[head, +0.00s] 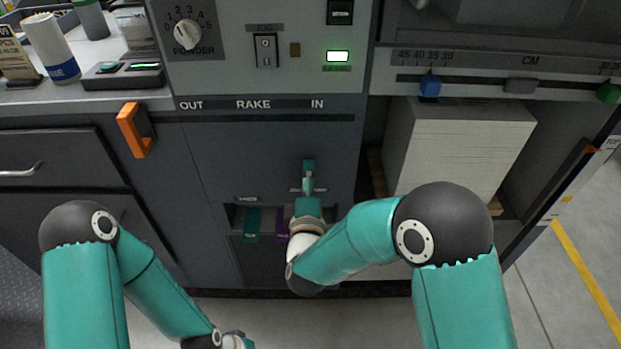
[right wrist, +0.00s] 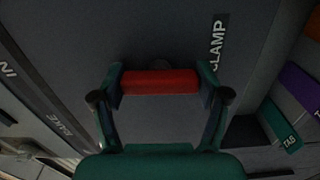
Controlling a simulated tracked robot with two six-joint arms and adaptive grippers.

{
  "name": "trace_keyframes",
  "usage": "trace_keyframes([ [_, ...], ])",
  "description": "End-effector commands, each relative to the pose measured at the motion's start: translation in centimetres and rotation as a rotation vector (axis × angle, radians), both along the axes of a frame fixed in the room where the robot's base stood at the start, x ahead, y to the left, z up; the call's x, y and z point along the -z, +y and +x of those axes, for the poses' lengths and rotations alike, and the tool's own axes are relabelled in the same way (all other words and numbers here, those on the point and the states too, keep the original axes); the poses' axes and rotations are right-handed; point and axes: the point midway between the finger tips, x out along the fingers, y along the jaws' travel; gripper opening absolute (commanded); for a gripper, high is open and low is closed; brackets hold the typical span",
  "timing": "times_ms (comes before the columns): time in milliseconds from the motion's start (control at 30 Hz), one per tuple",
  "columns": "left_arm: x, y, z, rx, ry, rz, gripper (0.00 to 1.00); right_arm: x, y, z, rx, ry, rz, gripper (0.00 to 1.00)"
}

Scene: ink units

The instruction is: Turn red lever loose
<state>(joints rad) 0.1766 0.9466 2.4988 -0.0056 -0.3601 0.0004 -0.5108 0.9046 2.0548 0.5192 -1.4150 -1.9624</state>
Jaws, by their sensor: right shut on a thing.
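The red lever (right wrist: 160,82) shows in the right wrist view as a short red bar between my right gripper's fingers, close to a dark panel (right wrist: 90,30) and beside a CLAMP label (right wrist: 219,45). My right gripper (head: 308,178) is shut on it, one finger at each end of the bar. In the head view the gripper hides the lever against the dark cabinet front. My left gripper (head: 236,341) is low at the bottom edge of the head view, partly cut off, away from the cabinet, and its fingers cannot be made out.
Below the right gripper is a recess with a teal tab (head: 252,222) and a purple tab (head: 282,224). A paper stack (head: 460,140) stands in the right bay.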

Motion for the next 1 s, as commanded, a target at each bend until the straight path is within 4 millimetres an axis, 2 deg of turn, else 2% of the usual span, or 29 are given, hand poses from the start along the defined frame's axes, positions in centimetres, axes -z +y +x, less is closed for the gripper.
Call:
trace_keyframes([
  [233,-0.18,0.00,0.00,0.000,0.000,0.000,0.00,0.33,0.40,-0.15,-0.012,0.008,-0.061,0.40],
  [633,-0.17,0.00,0.00,0.000,0.000,0.000,0.00,0.43,0.45,-0.20,-0.015,0.008,-0.070,0.40],
  [667,-0.17,0.00,0.00,0.000,0.000,0.000,0.00,0.44,0.45,-0.20,-0.015,0.009,-0.070,0.76],
  [800,-0.17,0.00,0.00,0.000,0.000,0.000,0.00,0.39,0.37,-0.18,-0.012,0.009,-0.069,0.99],
  [1000,-0.18,0.00,0.00,0.000,0.000,0.000,0.00,0.23,0.18,-0.10,-0.007,0.005,-0.066,1.00],
])
